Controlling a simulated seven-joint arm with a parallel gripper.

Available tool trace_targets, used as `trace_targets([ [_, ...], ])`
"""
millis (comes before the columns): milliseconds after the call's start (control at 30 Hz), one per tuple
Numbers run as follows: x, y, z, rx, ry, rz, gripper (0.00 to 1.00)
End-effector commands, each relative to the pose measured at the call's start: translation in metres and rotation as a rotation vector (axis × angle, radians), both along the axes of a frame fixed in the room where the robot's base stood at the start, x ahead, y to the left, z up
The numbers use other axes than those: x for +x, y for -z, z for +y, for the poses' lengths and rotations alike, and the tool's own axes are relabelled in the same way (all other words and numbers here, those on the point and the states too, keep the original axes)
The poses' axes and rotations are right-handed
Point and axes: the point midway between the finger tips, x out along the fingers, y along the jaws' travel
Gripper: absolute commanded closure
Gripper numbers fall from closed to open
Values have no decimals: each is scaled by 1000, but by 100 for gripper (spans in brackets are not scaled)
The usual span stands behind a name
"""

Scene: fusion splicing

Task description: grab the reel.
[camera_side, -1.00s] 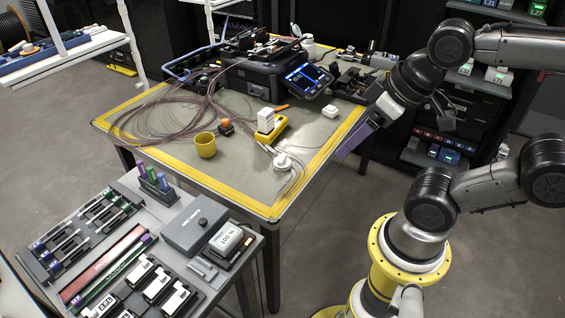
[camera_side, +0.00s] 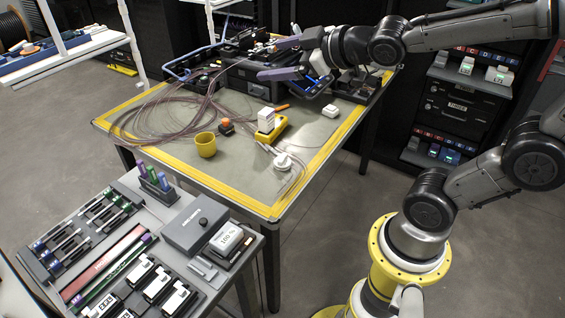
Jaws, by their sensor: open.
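A small white round piece (camera_side: 283,161) that looks like the reel lies on the work table near its front right, with thin cable around it. My gripper (camera_side: 280,58) is open, its two purple-grey fingers spread and pointing left. It is over the back of the table by the black splicing machine, well behind the white piece and apart from it. I see nothing between the fingers. My gripper hides part of the machine and its screen.
A yellow holder with a white box (camera_side: 266,120), a yellow cup (camera_side: 205,145) and an orange-topped item (camera_side: 226,126) stand on the table. Loose cable coils (camera_side: 165,112) cover its left. A grey tool bench (camera_side: 150,240) stands in front. The table's front strip is clear.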

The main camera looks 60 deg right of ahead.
Motion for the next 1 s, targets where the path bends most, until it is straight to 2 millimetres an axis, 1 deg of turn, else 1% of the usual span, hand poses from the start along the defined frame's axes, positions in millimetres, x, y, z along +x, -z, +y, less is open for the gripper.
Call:
trace_targets([
  [33, 19, 9, -6, -32, -22, -12, 7],
  [100, 43, 20, -12, -73, -69, -43, 7],
  [167, 62, 34, -18, -96, -112, -62, 7],
  [200, 72, 46, -22, -105, -142, -71, 7],
  [267, 85, 70, -29, -104, -187, -80, 7],
  [300, 91, 86, -35, -95, -215, -83, 7],
  [367, 97, 114, -44, -68, -253, -88, 7],
  [400, 98, 133, -50, -42, -272, -89, 7],
  [467, 95, 162, -60, 7, -296, -90, 7],
  [500, 91, 181, -67, 45, -303, -90, 7],
  [567, 82, 211, -76, 112, -304, -87, 7],
  [600, 74, 231, -83, 159, -297, -83, 7],
  [667, 60, 259, -91, 231, -276, -71, 7],
  [700, 50, 277, -97, 275, -254, -59, 7],
  [800, 26, 318, -109, 365, -185, -5, 7],
  [900, 7, 344, -119, 426, -117, 28, 7],
  [1000, 1, 351, -127, 443, -83, 33, 7],
])
